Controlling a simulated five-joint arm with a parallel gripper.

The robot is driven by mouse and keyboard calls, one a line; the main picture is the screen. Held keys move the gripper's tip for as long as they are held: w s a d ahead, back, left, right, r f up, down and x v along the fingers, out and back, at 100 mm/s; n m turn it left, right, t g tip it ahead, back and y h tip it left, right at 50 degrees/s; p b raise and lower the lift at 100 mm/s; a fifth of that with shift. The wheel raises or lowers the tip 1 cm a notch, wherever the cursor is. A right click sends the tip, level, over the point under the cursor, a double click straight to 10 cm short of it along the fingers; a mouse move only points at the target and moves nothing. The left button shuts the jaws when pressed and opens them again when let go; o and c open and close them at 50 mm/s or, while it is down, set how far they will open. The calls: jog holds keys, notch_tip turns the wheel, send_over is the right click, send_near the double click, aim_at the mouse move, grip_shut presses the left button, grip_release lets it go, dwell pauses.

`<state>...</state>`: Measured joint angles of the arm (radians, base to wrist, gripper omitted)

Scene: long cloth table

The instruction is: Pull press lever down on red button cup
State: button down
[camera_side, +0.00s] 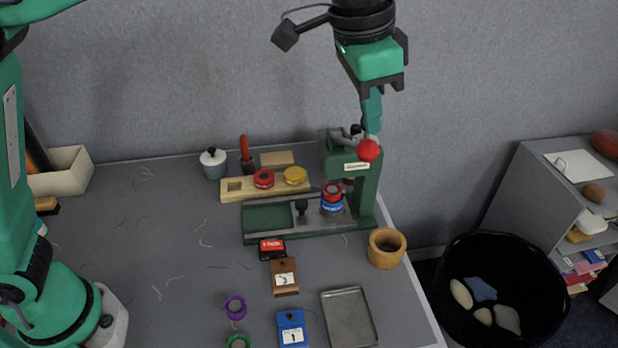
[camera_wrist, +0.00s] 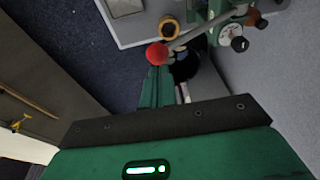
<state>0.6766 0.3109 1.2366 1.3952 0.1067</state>
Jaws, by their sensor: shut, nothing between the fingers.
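The green press (camera_side: 368,190) stands on the table. Its lever ends in a red ball knob (camera_side: 368,150), with the arm reaching out from the press top. In the wrist view the knob (camera_wrist: 157,54) is at the end of the grey lever rod (camera_wrist: 200,34). A red-topped blue cup (camera_side: 332,205) sits on the press base below the head. My gripper (camera_side: 372,125) points down just above the knob, shut and empty. In the wrist view its fingertips (camera_wrist: 155,76) are right at the knob; I cannot tell whether they touch it.
A wooden rack (camera_side: 235,189) with red and yellow discs stands behind the press base. A wooden ring (camera_side: 386,262) stands at the table's right edge. A metal tray (camera_side: 349,318) lies in front. A black bin (camera_side: 448,310) is beyond the right edge.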

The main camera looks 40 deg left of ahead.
aim_at(369, 150)
jog(key=shift+f, duration=0.45)
dwell(0.5)
jog(key=shift+f, duration=0.35)
jog(key=shift+f, duration=0.1)
jog(key=shift+f, duration=0.3)
jog(key=shift+s+d+f, duration=0.2)
jog(key=shift+f, duration=0.5)
jog(key=shift+s+d+f, duration=0.2)
jog(key=shift+f, duration=0.65)
